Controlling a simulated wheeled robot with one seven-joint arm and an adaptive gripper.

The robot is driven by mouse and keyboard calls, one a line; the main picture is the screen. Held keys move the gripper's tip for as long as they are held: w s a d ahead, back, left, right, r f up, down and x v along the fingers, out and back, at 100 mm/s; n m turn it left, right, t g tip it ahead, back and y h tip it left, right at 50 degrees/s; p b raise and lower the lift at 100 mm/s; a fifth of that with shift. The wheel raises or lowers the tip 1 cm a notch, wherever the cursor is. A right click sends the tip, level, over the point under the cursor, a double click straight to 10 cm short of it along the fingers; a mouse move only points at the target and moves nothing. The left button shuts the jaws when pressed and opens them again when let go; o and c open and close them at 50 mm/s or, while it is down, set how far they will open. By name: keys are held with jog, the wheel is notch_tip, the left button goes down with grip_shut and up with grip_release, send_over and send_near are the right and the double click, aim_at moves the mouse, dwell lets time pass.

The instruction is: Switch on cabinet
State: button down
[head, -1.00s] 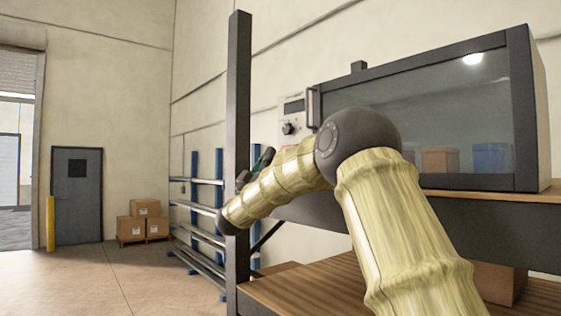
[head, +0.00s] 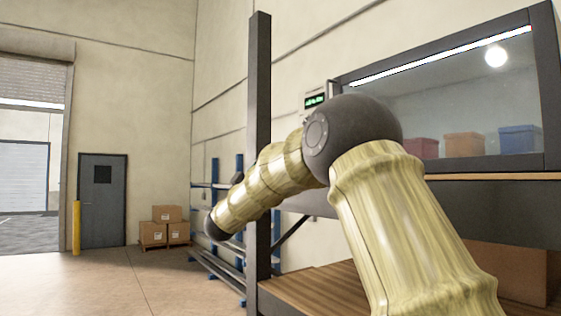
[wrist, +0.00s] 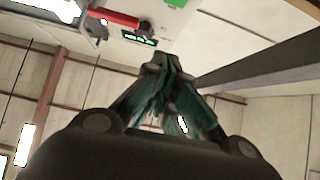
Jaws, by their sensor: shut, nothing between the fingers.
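The cabinet (head: 552,90) is a dark-framed box with a glass front, on a shelf at the right of the head view. A bright light strip glows along its top inside edge. Its control panel (head: 315,102) shows a lit green display, partly hidden by my arm. In the wrist view the panel (wrist: 185,35) has the lit green display, a dark knob (wrist: 147,29) and a red handle bar (wrist: 113,18) beside it. My gripper (wrist: 165,64) is shut and empty, with its tips just below the panel in that view. In the head view it is mostly hidden.
A dark upright post (head: 260,150) stands left of the cabinet, close to my arm. A wooden lower shelf (head: 315,288) lies below. Blue racking (head: 215,175) and stacked cartons (head: 164,232) stand farther back. Open floor lies at left.

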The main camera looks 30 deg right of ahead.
jog(key=shift+s+a+f+b, duration=0.15)
jog(key=shift+a+f+b, duration=0.15)
jog(key=shift+a+f, duration=0.35)
jog(key=shift+s+a+f+b, duration=0.15)
jog(key=shift+a+f+b, duration=0.15)
jog(key=shift+a, duration=0.55)
jog(key=shift+s, duration=0.1)
jog(key=shift+f, duration=0.1)
